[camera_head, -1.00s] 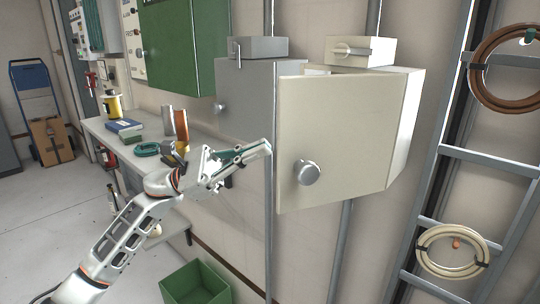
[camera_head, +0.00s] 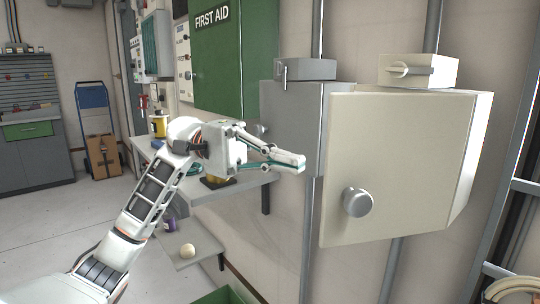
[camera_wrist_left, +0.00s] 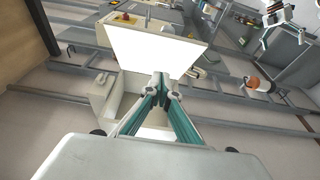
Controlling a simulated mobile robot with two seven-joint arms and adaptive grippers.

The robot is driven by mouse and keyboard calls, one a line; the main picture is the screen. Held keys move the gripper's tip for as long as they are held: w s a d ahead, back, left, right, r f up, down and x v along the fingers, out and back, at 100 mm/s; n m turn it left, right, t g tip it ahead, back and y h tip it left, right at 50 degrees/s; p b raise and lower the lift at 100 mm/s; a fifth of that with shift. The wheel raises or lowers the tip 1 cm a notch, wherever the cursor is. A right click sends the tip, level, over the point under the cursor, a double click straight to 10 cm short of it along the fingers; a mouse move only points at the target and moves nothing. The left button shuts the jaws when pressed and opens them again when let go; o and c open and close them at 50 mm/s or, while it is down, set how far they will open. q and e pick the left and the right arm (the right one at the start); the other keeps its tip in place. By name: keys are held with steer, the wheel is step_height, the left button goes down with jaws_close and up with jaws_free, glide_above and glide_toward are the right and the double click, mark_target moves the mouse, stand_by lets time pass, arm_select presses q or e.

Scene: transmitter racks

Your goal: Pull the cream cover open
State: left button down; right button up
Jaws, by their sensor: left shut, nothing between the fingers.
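The cream cover (camera_head: 390,165) is the front panel of a cream wall box (camera_head: 472,155), with a round grey knob (camera_head: 357,201) low near its left edge. It stands ajar at its left side, and shows as a bright panel in the left wrist view (camera_wrist_left: 150,48). My left gripper (camera_head: 300,163) is shut and empty, just left of the cover's left edge. Its closed fingers point toward the cover in the left wrist view (camera_wrist_left: 160,85); contact is unclear.
A grey box (camera_head: 295,110) hangs left of the cream one, and a green first aid cabinet (camera_head: 235,60) beyond it. A smaller cream box (camera_head: 420,70) sits above. A shelf (camera_head: 230,190) runs behind my left arm.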

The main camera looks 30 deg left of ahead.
mark_target(351, 187)
arm_select(q)
steer(key=s+d, duration=0.1)
steer(key=d, duration=0.1)
steer(key=s+d+p, duration=0.1)
steer(key=d, duration=0.1)
steer(key=s+d+p, duration=0.1)
steer(key=d, duration=0.2)
steer(key=shift+s, duration=0.15)
arm_select(e)
steer(key=shift+s+d, duration=0.25)
steer(key=shift+s, duration=0.25)
arm_select(q)
steer(key=shift+s+d+f, duration=0.1)
